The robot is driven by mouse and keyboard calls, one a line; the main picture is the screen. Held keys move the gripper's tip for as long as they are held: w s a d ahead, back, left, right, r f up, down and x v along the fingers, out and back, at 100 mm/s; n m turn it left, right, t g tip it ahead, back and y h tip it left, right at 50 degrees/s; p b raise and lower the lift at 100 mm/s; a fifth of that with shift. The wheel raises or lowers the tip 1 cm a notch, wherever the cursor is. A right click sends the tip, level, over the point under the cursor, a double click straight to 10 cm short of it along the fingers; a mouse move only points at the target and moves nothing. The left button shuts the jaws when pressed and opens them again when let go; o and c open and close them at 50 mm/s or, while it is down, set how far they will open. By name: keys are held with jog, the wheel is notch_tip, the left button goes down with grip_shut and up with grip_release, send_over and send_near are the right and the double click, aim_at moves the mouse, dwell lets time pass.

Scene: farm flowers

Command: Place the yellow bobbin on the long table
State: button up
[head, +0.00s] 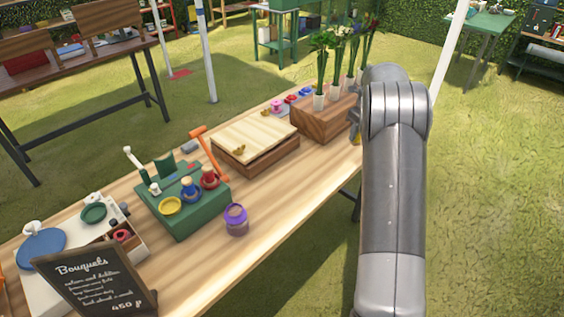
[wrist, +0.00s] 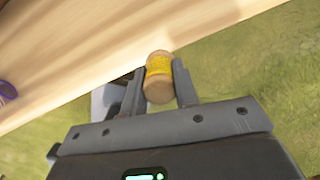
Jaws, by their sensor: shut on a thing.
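The yellow bobbin (wrist: 159,66) shows in the wrist view, wound with yellow thread and with pale wooden ends. My gripper (wrist: 157,78) is shut on it, one finger on each side. The bobbin overlaps the front edge of the long wooden table (wrist: 75,50) in that view; I cannot tell how high it is held. In the head view the long table (head: 285,190) runs from lower left to upper right. My arm hides most of the gripper there, and only a bit of yellow (head: 357,139) shows beside it at the table's right edge.
A wooden flower block (head: 318,122) with several vases stands near my gripper. Bare table lies along the front edge.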

jog(key=w+a+f, duration=0.2)
jog(key=a, duration=0.1)
jog(key=w+a+f, duration=0.2)
jog(key=a, duration=0.1)
jog(key=w+a+f, duration=0.2)
jog(key=a, duration=0.1)
jog(key=shift+w+a+f, duration=0.1)
jog(key=shift+a+f, duration=0.25)
jog(key=shift+f, duration=2.1)
jog(key=o, duration=1)
jog(key=shift+f, duration=0.15)
jog(key=shift+c, duration=0.2)
